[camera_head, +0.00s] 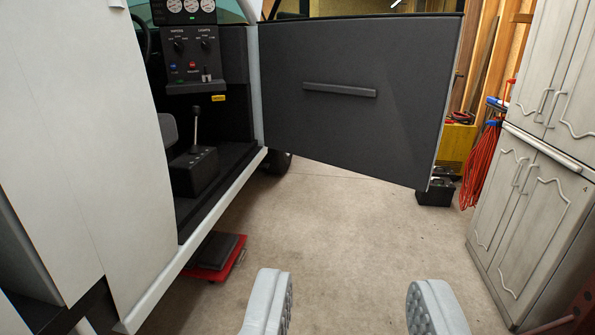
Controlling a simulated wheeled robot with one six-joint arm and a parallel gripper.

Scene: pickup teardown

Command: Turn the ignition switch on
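The ignition switch is likely on the black control panel (190,62) inside the open pickup cab, at upper left. The panel carries two black knobs, a left knob (178,46) and a right knob (205,44). Below them are a blue button (173,67), a red button (193,65) and a small lever (207,75). The labels are too small to tell which control is the ignition. My gripper (350,303) is open and empty at the bottom, over the floor, well short of the cab.
The open door (355,95) reaches out to the right of the panel. A gear lever (196,122) stands in the cab. A red creeper (212,268) lies by the sill. Grey cabinets (530,170) and a black box (435,193) are at right. The middle floor is clear.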

